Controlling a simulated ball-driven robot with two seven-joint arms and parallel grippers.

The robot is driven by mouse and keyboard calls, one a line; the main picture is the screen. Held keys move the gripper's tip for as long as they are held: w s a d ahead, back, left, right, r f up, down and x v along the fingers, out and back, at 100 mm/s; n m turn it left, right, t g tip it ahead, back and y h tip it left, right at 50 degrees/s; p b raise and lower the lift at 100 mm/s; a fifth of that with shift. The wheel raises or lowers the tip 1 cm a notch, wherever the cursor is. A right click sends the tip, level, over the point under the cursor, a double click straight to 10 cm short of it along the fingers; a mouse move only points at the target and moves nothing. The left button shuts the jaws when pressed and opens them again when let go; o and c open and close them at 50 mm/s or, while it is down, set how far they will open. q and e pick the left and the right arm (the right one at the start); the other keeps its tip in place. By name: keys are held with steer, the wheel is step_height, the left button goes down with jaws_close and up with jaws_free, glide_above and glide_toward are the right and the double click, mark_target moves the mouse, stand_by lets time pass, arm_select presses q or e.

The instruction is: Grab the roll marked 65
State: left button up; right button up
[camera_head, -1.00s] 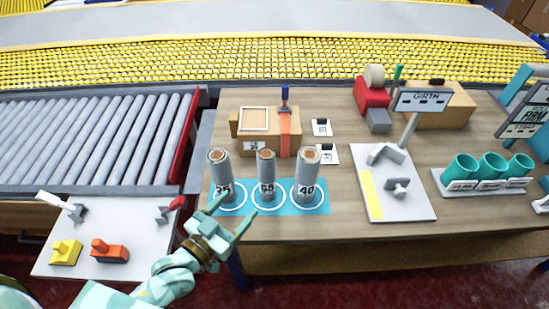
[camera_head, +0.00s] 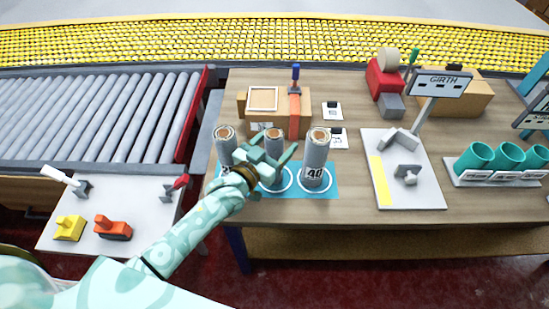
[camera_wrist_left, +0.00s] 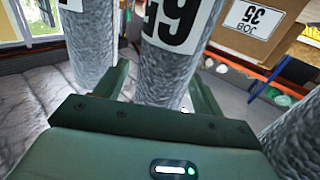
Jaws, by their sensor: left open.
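The roll marked 65 (camera_head: 274,138) is a grey upright roll with a brown core, the middle one of three on a blue mat (camera_head: 331,181). My left gripper (camera_head: 272,156) is open around it at the front, hiding its label in the head view. In the left wrist view the roll (camera_wrist_left: 168,75) stands between the two open fingers (camera_wrist_left: 163,92), its 65 label upside down. I cannot tell whether the fingers touch it. My right gripper is not in view.
A roll marked 40 (camera_head: 315,155) stands close on the right, and another roll (camera_head: 225,143) close on the left. A cardboard box (camera_head: 258,122) is behind them. A white board with a GIRTH sign (camera_head: 440,83) and teal cups (camera_head: 508,158) stand farther right.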

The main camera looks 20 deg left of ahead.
arm_select(q)
steer(key=shift+w+d, duration=0.2)
steer(key=shift+w, duration=0.35)
steer(key=c, duration=1.1)
steer(key=shift+r, duration=0.15)
